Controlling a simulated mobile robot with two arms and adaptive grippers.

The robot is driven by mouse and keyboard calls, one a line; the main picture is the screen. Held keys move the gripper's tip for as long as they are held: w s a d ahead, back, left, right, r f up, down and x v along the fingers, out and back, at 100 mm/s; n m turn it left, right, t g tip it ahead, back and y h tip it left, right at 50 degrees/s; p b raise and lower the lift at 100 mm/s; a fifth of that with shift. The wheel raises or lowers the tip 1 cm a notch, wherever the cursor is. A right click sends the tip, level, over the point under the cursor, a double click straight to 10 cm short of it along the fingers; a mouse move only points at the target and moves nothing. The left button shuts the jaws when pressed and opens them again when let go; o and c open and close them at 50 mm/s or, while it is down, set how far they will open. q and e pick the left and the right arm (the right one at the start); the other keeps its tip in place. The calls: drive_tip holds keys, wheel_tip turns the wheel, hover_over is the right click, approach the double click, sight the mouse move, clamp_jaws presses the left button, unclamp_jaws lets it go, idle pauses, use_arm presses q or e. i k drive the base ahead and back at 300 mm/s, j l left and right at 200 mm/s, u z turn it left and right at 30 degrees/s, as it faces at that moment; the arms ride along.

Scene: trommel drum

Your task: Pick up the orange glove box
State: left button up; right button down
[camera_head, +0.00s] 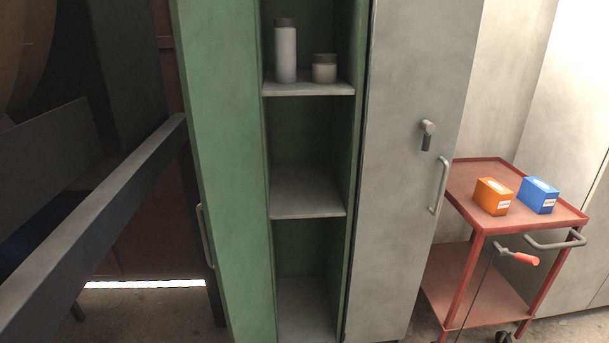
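The orange glove box (492,197) sits on the top shelf of a red cart (468,180) at the right. It is a small box with a white opening on top and a white label on its side. A blue box (538,195) of similar shape stands just to its right, very close to it. Neither of my grippers is in view, and nothing is touching the orange box.
A green cabinet (225,160) stands open in the middle, with a tall bottle (285,52) and a short jar (324,69) on its upper shelf. A grey door (405,200) is beside the cart. A dark metal beam (95,210) runs along the left.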

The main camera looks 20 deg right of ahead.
sight(492, 197)
drive_tip(key=z, duration=1.6)
drive_tip(key=i, duration=0.1)
